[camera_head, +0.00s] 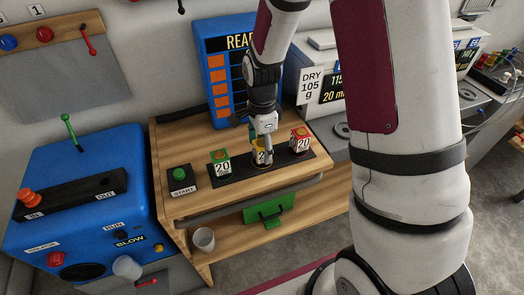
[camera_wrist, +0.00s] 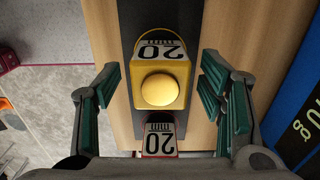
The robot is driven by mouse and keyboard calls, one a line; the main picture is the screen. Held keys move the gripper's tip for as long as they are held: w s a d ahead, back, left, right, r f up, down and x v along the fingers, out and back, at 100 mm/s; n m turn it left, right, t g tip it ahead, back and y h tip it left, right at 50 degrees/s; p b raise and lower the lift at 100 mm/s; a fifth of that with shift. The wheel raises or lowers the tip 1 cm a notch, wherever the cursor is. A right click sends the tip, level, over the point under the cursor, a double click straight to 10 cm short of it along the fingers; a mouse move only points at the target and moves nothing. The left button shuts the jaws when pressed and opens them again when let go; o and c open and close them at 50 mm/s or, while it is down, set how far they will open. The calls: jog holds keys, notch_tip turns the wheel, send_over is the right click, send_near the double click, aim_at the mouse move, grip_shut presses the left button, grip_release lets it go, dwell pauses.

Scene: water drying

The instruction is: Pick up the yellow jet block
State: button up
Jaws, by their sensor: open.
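The yellow jet block (camera_head: 258,158) stands in the middle of a black strip (camera_head: 235,172) on the wooden table, partly hidden by my gripper (camera_head: 264,138). In the wrist view the yellow block (camera_wrist: 160,88), with a round yellow knob on top and a "20" label, lies between the spread fingers of my gripper (camera_wrist: 163,98). The fingers are open, with a gap on each side of the block.
A green block (camera_head: 220,162) stands left of it on the strip and a red block (camera_head: 300,140) stands right. A START button box (camera_head: 181,181) sits left on the table. A blue READY board (camera_head: 219,70) stands behind. A blue machine (camera_head: 85,190) is further left.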

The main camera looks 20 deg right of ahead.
jog(key=shift+f, duration=1.3)
jog(key=c, duration=1.4)
jog(key=shift+r, duration=0.15)
